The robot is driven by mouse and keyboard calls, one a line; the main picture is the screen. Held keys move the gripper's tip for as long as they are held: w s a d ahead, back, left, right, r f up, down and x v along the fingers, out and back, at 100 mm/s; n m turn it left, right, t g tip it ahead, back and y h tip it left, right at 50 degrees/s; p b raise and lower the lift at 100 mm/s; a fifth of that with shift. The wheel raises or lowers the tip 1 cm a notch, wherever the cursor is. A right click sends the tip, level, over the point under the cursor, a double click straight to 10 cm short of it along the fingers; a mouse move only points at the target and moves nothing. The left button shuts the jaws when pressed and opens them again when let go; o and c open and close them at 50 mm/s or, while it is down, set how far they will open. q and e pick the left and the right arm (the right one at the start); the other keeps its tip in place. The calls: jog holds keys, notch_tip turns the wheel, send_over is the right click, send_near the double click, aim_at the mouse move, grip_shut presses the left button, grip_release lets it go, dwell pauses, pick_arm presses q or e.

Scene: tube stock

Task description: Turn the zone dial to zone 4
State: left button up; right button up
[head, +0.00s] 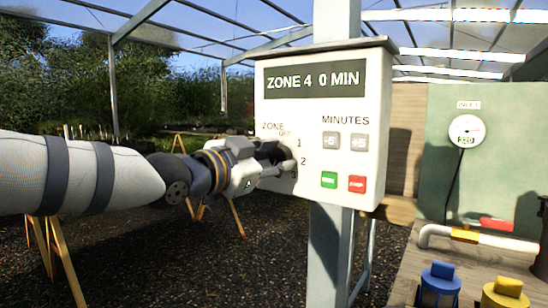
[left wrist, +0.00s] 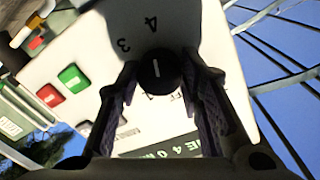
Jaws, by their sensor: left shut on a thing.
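The controller box (head: 275,210) is white and mounted on a grey post. Its display (head: 315,83) reads "ZONE 4 0 MIN". My left gripper (head: 279,160) is at the zone dial on the box's left side and hides most of the dial in the head view. In the left wrist view, the round black dial (left wrist: 157,78) sits between the two fingers of my left gripper (left wrist: 160,69), which is shut on it. The dial's white mark points up in that picture, towards the numeral 4 (left wrist: 150,24). My right gripper is in neither view.
Grey minute buttons (head: 331,140), a green button (head: 329,180) and a red button (head: 357,184) sit right of the dial. A gauge (head: 467,131), a white pipe (head: 490,240) and blue (head: 439,285) and yellow (head: 504,292) valves stand at right.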

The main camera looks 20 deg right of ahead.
pick_arm(q)
jog(key=shift+r, duration=0.1)
jog(key=o, duration=1.2)
jog(key=shift+c, duration=0.2)
jog(key=v, duration=1.2)
